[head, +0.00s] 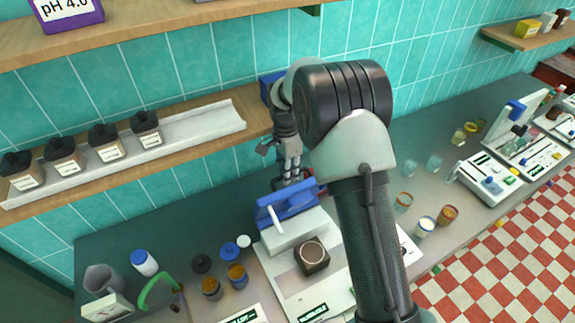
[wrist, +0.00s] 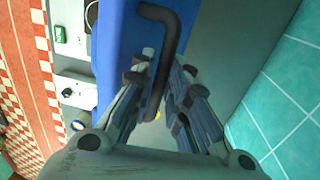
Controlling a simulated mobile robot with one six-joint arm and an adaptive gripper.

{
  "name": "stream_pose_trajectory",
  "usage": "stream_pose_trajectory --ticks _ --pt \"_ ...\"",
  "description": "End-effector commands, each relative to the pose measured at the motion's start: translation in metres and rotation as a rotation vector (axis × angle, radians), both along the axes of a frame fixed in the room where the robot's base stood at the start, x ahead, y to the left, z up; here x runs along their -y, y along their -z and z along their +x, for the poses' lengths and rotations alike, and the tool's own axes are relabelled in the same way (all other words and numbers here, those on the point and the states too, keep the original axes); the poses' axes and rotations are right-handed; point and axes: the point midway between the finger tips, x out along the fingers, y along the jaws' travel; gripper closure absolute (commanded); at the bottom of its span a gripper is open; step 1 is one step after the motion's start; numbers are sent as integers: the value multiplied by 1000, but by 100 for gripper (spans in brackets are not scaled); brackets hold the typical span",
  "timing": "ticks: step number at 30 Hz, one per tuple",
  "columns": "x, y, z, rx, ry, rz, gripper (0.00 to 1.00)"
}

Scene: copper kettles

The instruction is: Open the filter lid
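The blue filter lid (head: 287,207) sits at the back of a white machine (head: 308,262) in the head view, and it looks shut. It fills the upper middle of the wrist view (wrist: 118,50). A dark bent handle (wrist: 172,40) stands out from the lid. My gripper (head: 291,172) points down just behind the lid. In the wrist view, my gripper's fingers (wrist: 161,84) are apart, one on each side of the handle's lower end. A gap shows on the right; I cannot tell whether the left finger touches the handle. My arm hides part of the machine.
A shelf with several dark-capped bottles (head: 104,142) runs along the tiled wall at left, near my wrist. Jars (head: 237,274) and a green-handled thing (head: 158,289) stand left of the machine. Glasses (head: 426,226) and other white devices (head: 487,182) stand to the right.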

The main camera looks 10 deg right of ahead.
Motion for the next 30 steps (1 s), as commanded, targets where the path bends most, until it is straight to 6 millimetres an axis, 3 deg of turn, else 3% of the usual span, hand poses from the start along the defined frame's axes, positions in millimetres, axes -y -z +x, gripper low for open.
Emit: stream_pose_trajectory --ticks 7,18,23,30 --pt "0 -4 3 11 3 2 69" --pt "-1 -11 5 16 4 4 69" --pt "-2 -36 8 20 4 4 69" --pt "-3 -88 11 19 4 4 69"
